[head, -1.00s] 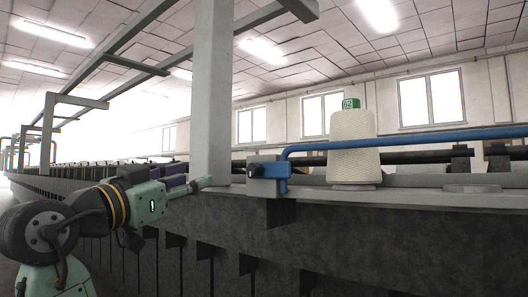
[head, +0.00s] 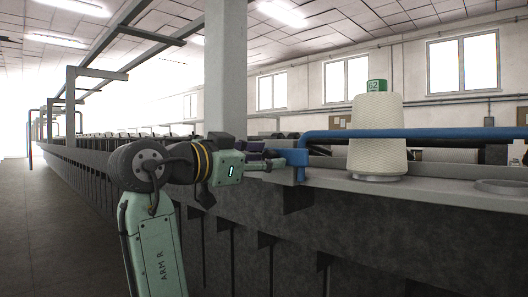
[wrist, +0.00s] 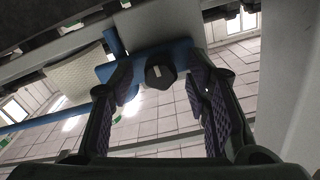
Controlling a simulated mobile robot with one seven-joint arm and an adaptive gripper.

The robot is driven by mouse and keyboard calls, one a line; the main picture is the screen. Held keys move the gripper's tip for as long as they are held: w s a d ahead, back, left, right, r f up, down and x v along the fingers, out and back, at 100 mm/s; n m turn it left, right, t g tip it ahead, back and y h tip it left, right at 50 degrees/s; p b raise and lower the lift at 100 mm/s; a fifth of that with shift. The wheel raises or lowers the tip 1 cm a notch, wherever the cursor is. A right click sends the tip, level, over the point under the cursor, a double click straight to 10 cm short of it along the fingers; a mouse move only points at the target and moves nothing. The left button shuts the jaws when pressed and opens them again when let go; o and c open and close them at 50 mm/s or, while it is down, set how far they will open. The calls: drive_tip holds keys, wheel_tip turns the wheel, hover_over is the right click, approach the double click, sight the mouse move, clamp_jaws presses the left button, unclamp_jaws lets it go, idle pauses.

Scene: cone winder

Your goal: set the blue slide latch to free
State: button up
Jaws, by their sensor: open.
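In the wrist view the blue latch (wrist: 150,53) carries a dark faceted knob (wrist: 160,72) with a small pale mark. My gripper (head: 267,164) is at the latch's left side in the head view and covers the knob there. In the wrist view my gripper (wrist: 165,95) is open, with one purple-padded finger on each side of the knob. Gaps show between the knob and both fingers. I cannot tell the latch's setting.
A cream yarn cone (head: 376,135) with a green top stands on the machine ledge (head: 440,187) right of the latch. A grey post (head: 226,75) rises behind my gripper. A round grey disc (head: 503,186) lies further right. The aisle floor (head: 60,225) at left is clear.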

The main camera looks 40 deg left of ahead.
drive_tip(key=shift+w, duration=0.2)
clamp_jaws()
idle(0.5)
idle(0.3)
